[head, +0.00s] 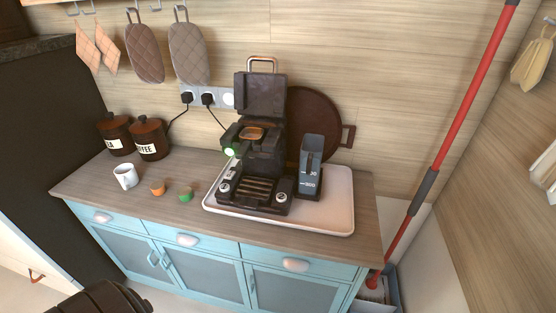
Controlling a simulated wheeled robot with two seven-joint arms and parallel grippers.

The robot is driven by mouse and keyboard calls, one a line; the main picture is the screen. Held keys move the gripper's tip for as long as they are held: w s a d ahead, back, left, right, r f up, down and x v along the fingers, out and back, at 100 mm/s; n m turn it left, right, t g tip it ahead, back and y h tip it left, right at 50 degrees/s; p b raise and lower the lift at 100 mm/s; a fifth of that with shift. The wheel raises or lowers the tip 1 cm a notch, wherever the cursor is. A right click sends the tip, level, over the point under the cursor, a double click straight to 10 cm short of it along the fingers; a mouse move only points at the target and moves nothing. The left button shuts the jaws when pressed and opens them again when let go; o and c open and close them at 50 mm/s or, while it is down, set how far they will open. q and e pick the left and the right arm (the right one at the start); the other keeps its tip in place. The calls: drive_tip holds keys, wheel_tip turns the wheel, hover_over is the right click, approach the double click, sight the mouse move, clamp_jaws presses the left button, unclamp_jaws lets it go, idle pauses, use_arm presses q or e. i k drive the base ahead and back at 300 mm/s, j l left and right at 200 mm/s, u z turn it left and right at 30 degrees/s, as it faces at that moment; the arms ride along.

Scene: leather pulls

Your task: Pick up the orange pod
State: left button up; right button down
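The orange pod (158,187) is a small, short cup shape standing on the wooden counter (130,202), near its front edge. It stands between a white mug (125,176) on its left and a green pod (185,194) on its right, apart from both. Nothing covers it. Neither my left nor my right gripper can be made out in the head view.
A black coffee machine (264,150) with its lid raised and a clear water tank (311,165) stand on a white tray (335,222). Two brown canisters (150,139) stand at the back left. Blue cabinets (205,273) are below. A red-handled pole (470,90) leans at the right.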

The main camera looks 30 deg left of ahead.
sight(158, 188)
drive_tip(key=u, duration=2.05)
